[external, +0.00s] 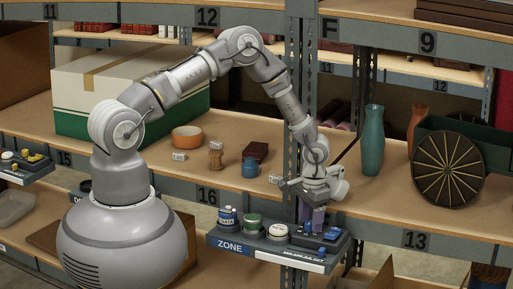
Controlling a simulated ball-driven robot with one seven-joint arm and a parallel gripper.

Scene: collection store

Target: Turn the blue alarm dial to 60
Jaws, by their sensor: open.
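A control panel (222,244) marked ZONE is fixed at the front of the shelf edge. It carries a blue dial (227,217) at its left end, with a white band around it. Its numbers are too small to read, and I cannot tell its setting. A green dial (252,225) and a pale dial with a red mark (278,232) sit to its right. My gripper (312,218) points down over the panel's right end, near small blue controls (331,234). It is open and empty, well to the right of the blue dial and apart from it. Its fingers partly hide the panel there.
A shelf post (299,75) rises behind my wrist. On the shelf stand an orange bowl (187,137), a blue jar (250,167), a wooden figure (216,155) and a teal vase (373,140). A spoked wheel (449,168) stands at the right. Another small panel (27,165) is far left.

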